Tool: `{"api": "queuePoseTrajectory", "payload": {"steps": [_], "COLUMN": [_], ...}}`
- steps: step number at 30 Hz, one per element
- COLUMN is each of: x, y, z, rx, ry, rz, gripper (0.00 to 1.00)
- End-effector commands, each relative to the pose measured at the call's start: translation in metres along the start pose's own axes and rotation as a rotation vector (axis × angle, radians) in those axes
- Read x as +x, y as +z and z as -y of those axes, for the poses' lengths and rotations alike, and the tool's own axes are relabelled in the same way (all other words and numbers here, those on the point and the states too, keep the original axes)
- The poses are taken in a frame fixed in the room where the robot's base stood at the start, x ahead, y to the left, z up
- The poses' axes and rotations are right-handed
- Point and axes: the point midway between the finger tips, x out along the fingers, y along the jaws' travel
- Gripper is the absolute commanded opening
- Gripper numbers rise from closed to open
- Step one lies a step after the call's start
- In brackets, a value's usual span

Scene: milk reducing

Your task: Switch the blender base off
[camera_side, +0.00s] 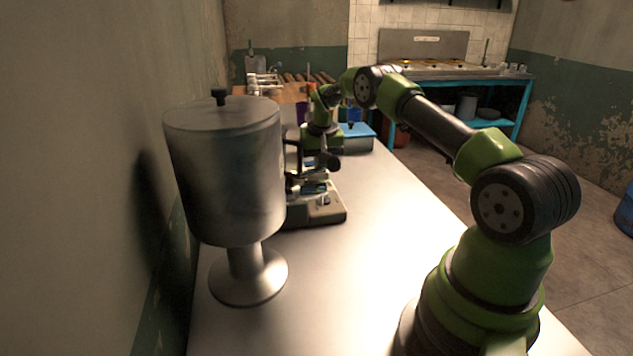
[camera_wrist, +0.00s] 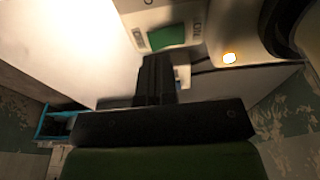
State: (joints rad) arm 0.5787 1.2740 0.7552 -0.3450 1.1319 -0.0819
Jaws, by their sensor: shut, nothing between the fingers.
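The blender base (camera_side: 327,213) is a low grey box on the white table, left of the middle in the side view. A small knob-like part shows on its front. My gripper (camera_side: 312,186) is over the base and partly hidden by the metal container. In the wrist view, my gripper's dark fingers (camera_wrist: 157,65) are together and empty. A pale housing with a green panel (camera_wrist: 167,38) is just beyond them, and a small light part shows beside the fingers.
A large lidded metal container (camera_side: 228,165) on a pedestal stands at the front left. A blue-topped box (camera_side: 354,139) is behind the base. The wall runs close along the left. The table (camera_side: 375,235) is clear to the right of the base.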

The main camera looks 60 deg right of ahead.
Motion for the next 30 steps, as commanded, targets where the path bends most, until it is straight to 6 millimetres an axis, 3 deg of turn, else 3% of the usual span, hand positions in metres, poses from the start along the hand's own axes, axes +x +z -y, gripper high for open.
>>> {"api": "queuePoseTrajectory", "payload": {"steps": [30], "x": [0.011], "y": [0.002], "z": [0.0], "rx": [0.0], "ry": [0.0], "rz": [0.0], "gripper": [0.0]}}
